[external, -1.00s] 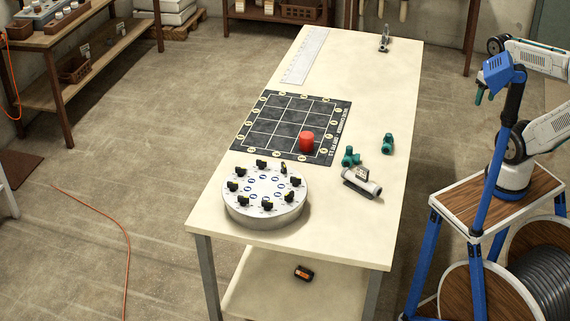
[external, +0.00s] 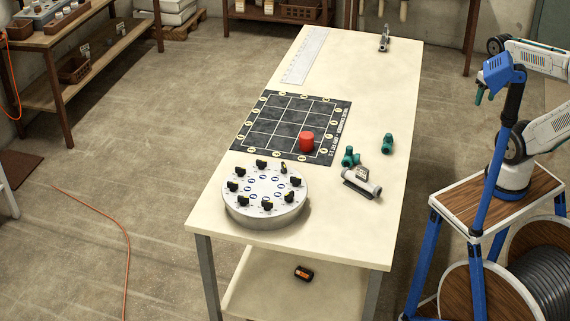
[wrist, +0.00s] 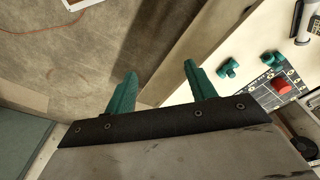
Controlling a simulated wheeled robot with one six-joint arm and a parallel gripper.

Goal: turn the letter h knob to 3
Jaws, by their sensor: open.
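A round pale grey dial box (external: 264,215) stands at the near left end of the table, with several black knobs in a ring on its top. The knob letters and pointer settings are too small to read, so I cannot tell which knob is h. My gripper (external: 483,92) is at the right in the external view, away from the table and far from the dial box. In the wrist view its two green fingers (wrist: 156,82) are apart with nothing between them. The dial box is not visible in the wrist view.
On the table (external: 345,220) are a black grid mat (external: 268,145) with a red cylinder (external: 306,141), green fittings (external: 350,157), a grey cylindrical device (external: 362,183) and a white ruler (external: 306,53). A blue-legged stand (external: 478,205) is at the right.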

